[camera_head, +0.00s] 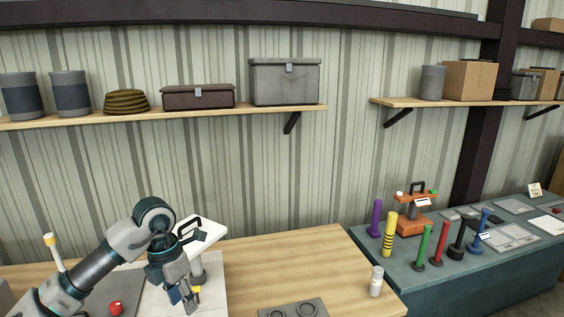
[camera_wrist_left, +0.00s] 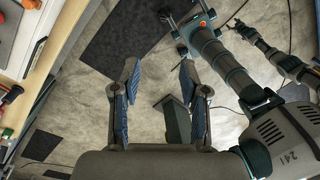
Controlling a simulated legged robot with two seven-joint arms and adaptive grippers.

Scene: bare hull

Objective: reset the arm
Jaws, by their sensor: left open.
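My left arm comes in from the lower left in the head view, over the near wooden table. Its gripper (camera_head: 183,299) points down, with blue pads on the fingers. It hangs in front of a white-topped device with a black handle (camera_head: 203,231); I cannot tell whether they touch. In the left wrist view the two fingers of this gripper (camera_wrist_left: 160,85) are spread apart. Nothing is held between them, and a grey floor shows beyond. My right gripper does not show in the head view.
The wooden table (camera_head: 275,265) holds a red button (camera_head: 116,307), a grey plate with round recesses (camera_head: 293,309) and a small jar (camera_head: 376,281). A teal bench (camera_head: 440,277) with coloured posts stands right. Loaded shelves (camera_head: 215,115) line the wall. The table's middle is clear.

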